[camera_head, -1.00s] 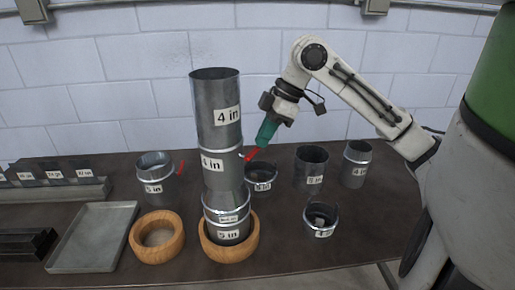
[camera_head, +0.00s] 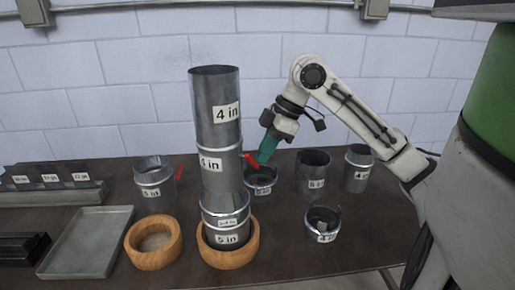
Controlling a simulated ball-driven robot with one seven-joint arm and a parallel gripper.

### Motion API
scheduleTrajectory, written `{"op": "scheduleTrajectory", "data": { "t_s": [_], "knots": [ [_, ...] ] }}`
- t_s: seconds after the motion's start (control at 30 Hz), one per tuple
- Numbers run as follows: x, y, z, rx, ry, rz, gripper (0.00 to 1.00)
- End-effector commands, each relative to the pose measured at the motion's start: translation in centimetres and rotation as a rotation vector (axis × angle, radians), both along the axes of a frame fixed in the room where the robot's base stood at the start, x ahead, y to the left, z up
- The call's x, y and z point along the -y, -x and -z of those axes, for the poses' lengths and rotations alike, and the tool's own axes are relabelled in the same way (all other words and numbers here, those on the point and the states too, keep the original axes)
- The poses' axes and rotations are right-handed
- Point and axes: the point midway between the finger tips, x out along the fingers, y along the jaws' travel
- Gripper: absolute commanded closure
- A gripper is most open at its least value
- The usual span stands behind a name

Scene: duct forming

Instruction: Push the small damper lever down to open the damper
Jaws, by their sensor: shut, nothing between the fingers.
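A stack of metal duct pieces (camera_head: 219,130), with labels reading 4 in and 5 in, stands upright in a wooden ring (camera_head: 249,244) on the table. The small red damper lever (camera_head: 250,160) sticks out from the right side of its middle section and slopes down to the right. My gripper (camera_head: 265,155) has green fingers that are shut and empty. Its fingertips are at the outer end of the lever; I cannot tell whether they touch it.
A second damper piece (camera_head: 154,181) with a red lever stands left of the stack. An empty wooden ring (camera_head: 170,240) and a metal tray (camera_head: 88,243) lie at the front left. Several short duct pieces (camera_head: 313,175) stand behind and right of the stack.

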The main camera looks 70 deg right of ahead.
Motion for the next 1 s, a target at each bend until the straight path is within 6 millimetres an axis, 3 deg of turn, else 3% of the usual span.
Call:
{"op": "scheduleTrajectory", "data": {
  "t_s": [0.27,0.63,1.0],
  "knots": [
    [1.3,2.5,-1.0,0.000,-0.002,0.003,1.00],
    [1.5,2.7,-1.4,0.000,0.001,0.003,1.00],
    [2.8,5.1,-7.2,0.001,0.002,0.003,1.00]
  ]
}}
